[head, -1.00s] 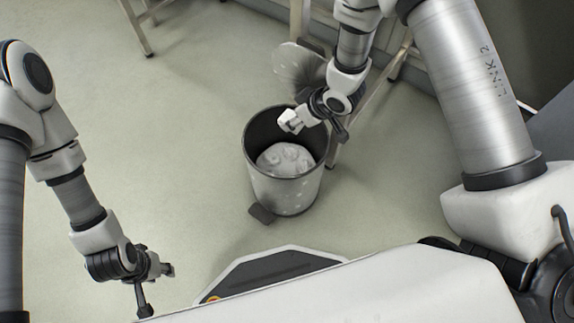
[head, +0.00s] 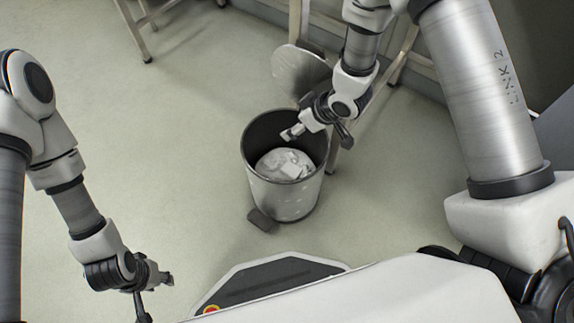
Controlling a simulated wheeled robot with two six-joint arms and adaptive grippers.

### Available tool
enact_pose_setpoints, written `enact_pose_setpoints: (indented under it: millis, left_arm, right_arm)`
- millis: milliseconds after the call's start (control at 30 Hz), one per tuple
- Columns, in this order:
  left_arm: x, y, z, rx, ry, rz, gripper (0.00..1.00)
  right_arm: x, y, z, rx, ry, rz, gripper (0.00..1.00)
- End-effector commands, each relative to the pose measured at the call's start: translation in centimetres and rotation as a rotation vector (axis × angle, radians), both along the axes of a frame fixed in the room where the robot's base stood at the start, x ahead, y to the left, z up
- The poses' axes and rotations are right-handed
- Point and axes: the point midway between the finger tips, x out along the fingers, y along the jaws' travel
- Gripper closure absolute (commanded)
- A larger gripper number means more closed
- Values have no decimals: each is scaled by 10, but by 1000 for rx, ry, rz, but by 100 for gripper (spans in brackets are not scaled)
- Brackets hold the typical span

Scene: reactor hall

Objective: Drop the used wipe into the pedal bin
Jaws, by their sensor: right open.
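The grey pedal bin (head: 262,192) stands on the floor in the middle of the head view. Its round lid (head: 298,72) is raised at the back. The used wipe (head: 292,171), a small white piece, appears to lie inside the bin on top of other crumpled pale waste (head: 270,163). My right gripper (head: 291,135) is open over the bin's mouth, above the wipe and apart from it. My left gripper (head: 164,277) hangs over the floor to the left of the bin; its fingers are too small to judge.
The bin's dark pedal (head: 262,220) faces me. Metal table legs (head: 398,55) stand behind the bin on the right, and another leg (head: 140,35) is at the upper left. The floor left of the bin is clear.

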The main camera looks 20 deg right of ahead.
Motion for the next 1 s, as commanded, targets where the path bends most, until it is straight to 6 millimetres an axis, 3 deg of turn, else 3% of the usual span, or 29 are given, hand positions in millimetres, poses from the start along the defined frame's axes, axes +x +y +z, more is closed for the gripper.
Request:
enact_pose_setpoints:
  millis: [200, 400, 1000]
  left_arm:
    - [0, 0, 0, 0, 0, 0, 60]
    - [0, 0, 0, 0, 0, 0, 60]
    - [0, 0, 0, 0, 0, 0, 60]
  right_arm:
    - [-23, -19, 49, 3, -3, -2, 25]
    - [-39, -31, 79, 1, -3, -1, 25]
    - [-43, -33, 82, 0, 4, 2, 25]
